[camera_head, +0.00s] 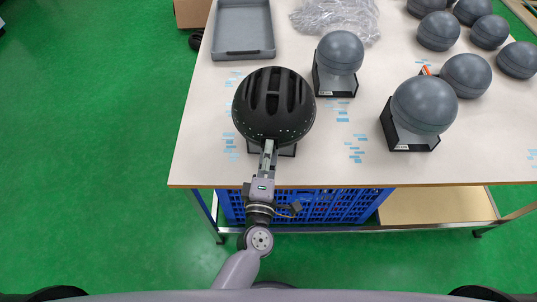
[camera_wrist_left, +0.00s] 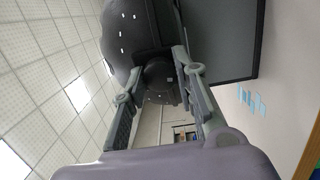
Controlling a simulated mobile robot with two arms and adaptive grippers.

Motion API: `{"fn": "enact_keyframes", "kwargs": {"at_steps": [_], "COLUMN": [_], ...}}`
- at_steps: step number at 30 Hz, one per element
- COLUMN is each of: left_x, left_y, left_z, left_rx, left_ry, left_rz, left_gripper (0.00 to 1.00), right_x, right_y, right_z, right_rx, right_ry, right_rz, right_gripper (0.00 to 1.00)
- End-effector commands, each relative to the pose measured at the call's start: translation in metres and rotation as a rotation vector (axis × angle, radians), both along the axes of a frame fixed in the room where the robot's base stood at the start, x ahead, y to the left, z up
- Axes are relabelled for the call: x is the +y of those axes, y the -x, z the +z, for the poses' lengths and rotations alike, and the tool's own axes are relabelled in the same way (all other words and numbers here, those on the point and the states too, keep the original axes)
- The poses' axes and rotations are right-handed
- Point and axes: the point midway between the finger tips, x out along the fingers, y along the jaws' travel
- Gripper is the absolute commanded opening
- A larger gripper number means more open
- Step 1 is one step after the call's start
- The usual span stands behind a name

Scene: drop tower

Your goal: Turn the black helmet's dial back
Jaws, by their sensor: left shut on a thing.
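The black helmet (camera_head: 273,100) sits on a stand near the table's front left edge, with its vents upward. My left gripper (camera_head: 268,150) reaches up to the helmet's near side from the table's front edge. In the left wrist view, the helmet (camera_wrist_left: 127,30) fills the top. A round dark dial (camera_wrist_left: 160,78) lies between the two fingers of my left gripper (camera_wrist_left: 158,92), which are shut on it. In the head view the dial is hidden by the gripper and the helmet. My right gripper is not in view.
The table (camera_head: 210,140) has grey head forms on black stands, such as one to the right (camera_head: 340,53) and another nearer (camera_head: 424,104). A grey tray (camera_head: 243,53) and clear plastic wrap (camera_head: 338,18) lie behind. A blue crate (camera_head: 330,205) stands below the table.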

Motion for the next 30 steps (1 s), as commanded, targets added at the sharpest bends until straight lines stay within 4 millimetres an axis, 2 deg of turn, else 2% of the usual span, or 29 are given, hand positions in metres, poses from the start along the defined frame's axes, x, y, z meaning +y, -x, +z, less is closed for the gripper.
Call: {"fn": "enact_keyframes", "kwargs": {"at_steps": [9, 25, 26, 30], "left_x": [0.0002, 0.0002, 0.0002, 0.0001], "left_y": [0.0001, 0.0002, 0.0002, 0.0002], "left_z": [-0.0008, -0.0003, -0.0003, -0.0003], "left_rx": [0.012, 0.015, 0.015, 0.014], "left_ry": [0.114, 0.134, 0.134, 0.133], "left_rz": [-0.002, -0.003, -0.003, -0.003], "left_gripper": [0.00, 0.00, 0.29, 0.38], "right_x": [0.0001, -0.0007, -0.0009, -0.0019], "right_y": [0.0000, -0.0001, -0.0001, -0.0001], "right_z": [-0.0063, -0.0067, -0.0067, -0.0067], "right_rx": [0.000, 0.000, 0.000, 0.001], "right_ry": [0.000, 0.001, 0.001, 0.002], "right_rz": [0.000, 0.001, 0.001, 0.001], "right_gripper": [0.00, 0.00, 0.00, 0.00]}}
